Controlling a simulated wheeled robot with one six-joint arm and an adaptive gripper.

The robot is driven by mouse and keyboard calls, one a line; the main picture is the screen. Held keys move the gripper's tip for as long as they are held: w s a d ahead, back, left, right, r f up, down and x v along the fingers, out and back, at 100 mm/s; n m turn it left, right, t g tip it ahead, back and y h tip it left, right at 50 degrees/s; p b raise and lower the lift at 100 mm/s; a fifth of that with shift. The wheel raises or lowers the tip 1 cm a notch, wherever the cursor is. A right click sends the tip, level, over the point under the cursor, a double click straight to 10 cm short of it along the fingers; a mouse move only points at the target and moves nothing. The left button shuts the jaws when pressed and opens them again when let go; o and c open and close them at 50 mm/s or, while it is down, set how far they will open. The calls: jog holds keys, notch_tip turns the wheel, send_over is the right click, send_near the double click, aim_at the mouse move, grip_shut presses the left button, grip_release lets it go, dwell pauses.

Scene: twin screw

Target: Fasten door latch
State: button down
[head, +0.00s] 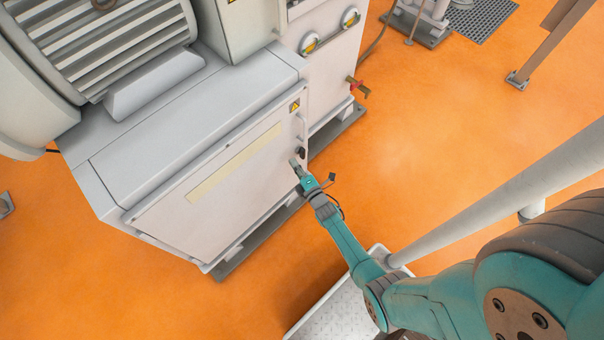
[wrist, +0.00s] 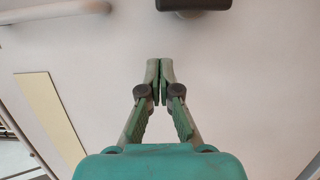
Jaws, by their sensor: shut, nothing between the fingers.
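The grey cabinet door (head: 225,185) stands upright on the side of the machine and looks closed or nearly so; I cannot tell if it sits flush. A small dark latch knob (head: 302,151) is near its right edge. In the wrist view the dark latch (wrist: 194,4) is partly cut off at the top edge. My gripper (head: 293,163) is just beside the latch, in front of the door. In the wrist view its fingertips (wrist: 160,62) meet, shut and empty, below and left of the latch. I cannot tell whether they touch the door.
A pale bar handle (head: 302,126) is on the door beyond the latch, also seen at the wrist view's top left. The orange floor (head: 440,140) is open to the right.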

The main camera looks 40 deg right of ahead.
jog(key=shift+d, duration=2)
jog(key=shift+m, duration=0.3)
jog(key=shift+r+m, duration=0.1)
jog(key=shift+m, duration=0.3)
